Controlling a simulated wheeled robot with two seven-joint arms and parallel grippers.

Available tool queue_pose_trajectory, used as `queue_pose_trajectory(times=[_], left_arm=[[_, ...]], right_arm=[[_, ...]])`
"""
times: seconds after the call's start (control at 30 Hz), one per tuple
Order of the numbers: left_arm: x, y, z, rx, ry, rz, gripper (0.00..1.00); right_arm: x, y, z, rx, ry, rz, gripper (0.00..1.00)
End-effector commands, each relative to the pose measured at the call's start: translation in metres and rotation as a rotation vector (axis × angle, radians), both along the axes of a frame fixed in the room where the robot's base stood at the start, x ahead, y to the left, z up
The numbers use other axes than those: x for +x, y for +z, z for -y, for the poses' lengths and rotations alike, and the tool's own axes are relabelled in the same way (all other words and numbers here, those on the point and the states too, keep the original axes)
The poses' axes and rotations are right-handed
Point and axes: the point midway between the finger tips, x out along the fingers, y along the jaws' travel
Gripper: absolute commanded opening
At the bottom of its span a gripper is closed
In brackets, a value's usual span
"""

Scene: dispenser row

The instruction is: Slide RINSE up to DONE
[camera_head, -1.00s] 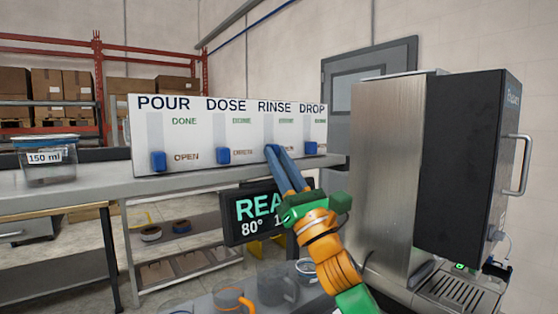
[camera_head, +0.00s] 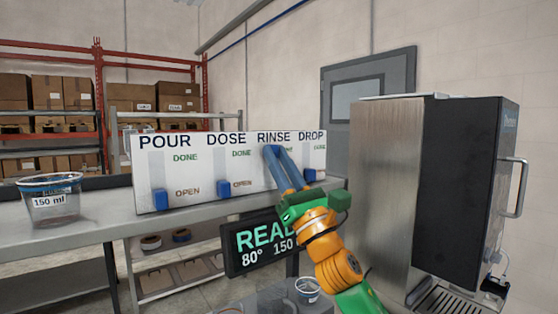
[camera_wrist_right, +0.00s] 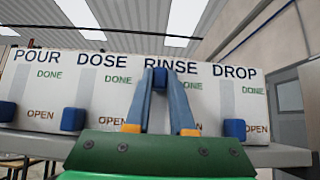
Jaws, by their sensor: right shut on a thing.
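The white panel (camera_head: 185,178) has slider columns headed POUR, DOSE, RINSE and DROP. My right gripper (camera_head: 271,151) is at the RINSE column, just under its heading, and its fingers cover most of that column in the head view. In the right wrist view the blue RINSE knob (camera_wrist_right: 160,78) sits between the two fingertips of my right gripper (camera_wrist_right: 160,73), which are shut on it. The knob is high in its column, about level with the DONE marks of the other columns. My left gripper is not in view.
The POUR knob (camera_head: 161,200), DOSE knob (camera_head: 224,189) and DROP knob (camera_head: 310,174) are low, by OPEN. DROP's knob is close to my right gripper. A 150 ml cup (camera_head: 52,203) stands left on the counter. A display (camera_head: 262,243) and coffee machine (camera_head: 390,180) are nearby.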

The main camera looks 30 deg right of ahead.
Motion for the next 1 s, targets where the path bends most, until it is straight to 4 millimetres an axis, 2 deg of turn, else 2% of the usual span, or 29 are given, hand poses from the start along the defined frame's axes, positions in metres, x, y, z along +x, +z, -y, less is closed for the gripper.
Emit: queue_pose_trajectory(times=[0.07,0.1,0.2,0.47,0.53,0.7,0.8,1.0], left_arm=[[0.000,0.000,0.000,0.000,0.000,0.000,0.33],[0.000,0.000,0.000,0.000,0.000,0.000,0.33],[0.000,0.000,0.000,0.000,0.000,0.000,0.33],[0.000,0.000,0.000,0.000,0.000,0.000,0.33],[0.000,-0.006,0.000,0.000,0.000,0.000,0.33],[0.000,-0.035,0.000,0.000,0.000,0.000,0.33],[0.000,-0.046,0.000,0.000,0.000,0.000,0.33],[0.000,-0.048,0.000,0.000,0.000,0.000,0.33]], right_arm=[[-0.001,0.002,0.001,0.001,-0.001,0.006,0.00],[-0.001,0.003,0.001,0.001,-0.001,0.006,0.27],[-0.001,0.002,0.001,0.001,-0.001,0.005,0.53],[-0.001,0.001,0.000,0.001,0.000,0.004,0.53],[-0.004,-0.005,0.001,-0.001,-0.001,0.003,0.53],[-0.028,-0.037,0.005,-0.003,-0.004,0.002,0.53],[-0.041,-0.047,0.006,-0.002,-0.002,0.004,0.53],[-0.050,-0.050,0.007,0.001,0.000,0.004,0.53]])
